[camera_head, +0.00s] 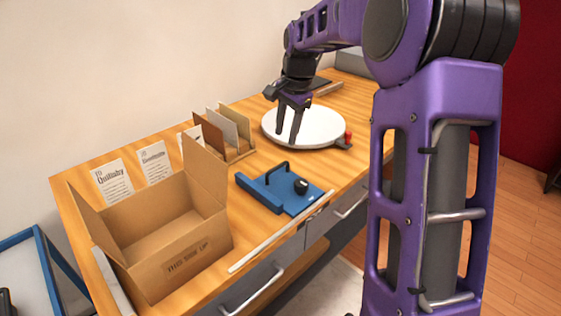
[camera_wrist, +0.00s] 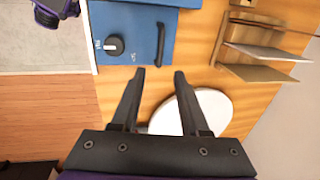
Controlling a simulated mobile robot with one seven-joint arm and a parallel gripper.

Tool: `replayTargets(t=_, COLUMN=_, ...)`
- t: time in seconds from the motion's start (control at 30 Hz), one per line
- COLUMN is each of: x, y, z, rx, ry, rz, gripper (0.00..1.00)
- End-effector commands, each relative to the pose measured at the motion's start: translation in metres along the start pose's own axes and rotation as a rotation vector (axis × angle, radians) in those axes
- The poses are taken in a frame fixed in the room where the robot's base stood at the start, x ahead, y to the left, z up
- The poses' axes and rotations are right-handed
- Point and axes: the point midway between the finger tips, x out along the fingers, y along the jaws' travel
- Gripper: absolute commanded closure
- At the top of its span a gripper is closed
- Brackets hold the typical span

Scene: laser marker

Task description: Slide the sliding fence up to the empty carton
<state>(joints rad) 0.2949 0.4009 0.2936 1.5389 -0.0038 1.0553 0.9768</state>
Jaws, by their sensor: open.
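The sliding fence (camera_head: 268,188) is a blue plate with a raised bar along its left side, a black arched handle (camera_head: 274,174) and a black knob (camera_head: 301,186). It lies on the table right of the empty carton (camera_head: 190,258), with a strip of bare wood between them. The carton is brown, open-topped, with its flaps up. My gripper (camera_head: 286,136) is open and empty, above the near left part of the white disc, beyond the fence. In the wrist view the fence (camera_wrist: 138,22) and its handle (camera_wrist: 160,43) lie past my open fingertips (camera_wrist: 160,75).
A round white disc (camera_head: 325,130) with a red knob (camera_head: 348,136) stands behind the fence. A wooden rack (camera_head: 240,153) holds several upright cards. A pale strip (camera_head: 265,242) runs along the table's front edge.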

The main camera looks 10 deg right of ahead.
Motion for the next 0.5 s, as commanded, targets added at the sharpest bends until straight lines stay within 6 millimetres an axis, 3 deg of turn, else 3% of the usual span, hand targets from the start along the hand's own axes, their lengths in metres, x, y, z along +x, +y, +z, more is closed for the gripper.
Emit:
replayTargets(t=0.03, x=0.014, y=0.001, z=0.001, rx=0.0, ry=-0.004, rz=0.003, gripper=0.55)
replayTargets(t=0.3, x=0.07, y=0.001, z=0.0, rx=0.0, ry=-0.002, rz=0.001, gripper=0.55)
replayTargets(t=0.5, x=0.094, y=0.0, z=0.0, rx=-0.002, ry=-0.001, rz=0.0, gripper=0.55)
